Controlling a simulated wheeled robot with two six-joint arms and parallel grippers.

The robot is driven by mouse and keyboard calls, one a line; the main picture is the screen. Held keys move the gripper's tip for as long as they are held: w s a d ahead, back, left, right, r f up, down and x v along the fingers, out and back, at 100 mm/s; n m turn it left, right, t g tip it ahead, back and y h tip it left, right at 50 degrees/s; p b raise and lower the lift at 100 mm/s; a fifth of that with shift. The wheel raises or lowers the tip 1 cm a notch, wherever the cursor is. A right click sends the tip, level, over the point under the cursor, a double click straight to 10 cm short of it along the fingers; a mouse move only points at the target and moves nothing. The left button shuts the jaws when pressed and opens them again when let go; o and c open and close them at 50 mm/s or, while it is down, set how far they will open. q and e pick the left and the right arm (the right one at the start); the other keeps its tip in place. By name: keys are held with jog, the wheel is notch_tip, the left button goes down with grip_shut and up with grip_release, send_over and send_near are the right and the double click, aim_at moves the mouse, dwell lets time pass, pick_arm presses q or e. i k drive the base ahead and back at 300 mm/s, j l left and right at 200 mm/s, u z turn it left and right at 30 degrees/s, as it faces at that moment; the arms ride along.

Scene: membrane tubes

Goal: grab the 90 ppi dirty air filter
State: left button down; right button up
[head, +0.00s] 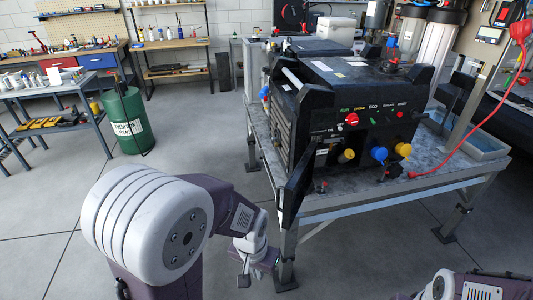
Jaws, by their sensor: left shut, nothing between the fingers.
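I cannot make out a 90 ppi dirty air filter for certain anywhere in the head view. A large black machine (345,95) stands on a grey metal table (440,183), with coloured knobs and caps on its front. A black panel (293,190) stands out at its front left corner, like an open door, and hides part of what is behind it. My left gripper (244,281) is shut and empty, pointing down in front of the table, below its top and left of its front leg. My right gripper is out of view; only part of the right arm shows at bottom right.
A red cable (470,150) hangs over the table's right side. A grey tray (482,148) sits at its right end. A green drum (127,120) stands on the floor at left, near workbenches. The floor between drum and table is clear.

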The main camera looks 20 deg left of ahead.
aim_at(322, 149)
jog(key=u, duration=0.35)
jog(key=i+j+u, duration=0.1)
jog(key=i, duration=0.4)
jog(key=i+j+u, duration=0.1)
jog(key=i, duration=0.4)
jog(key=j, duration=0.1)
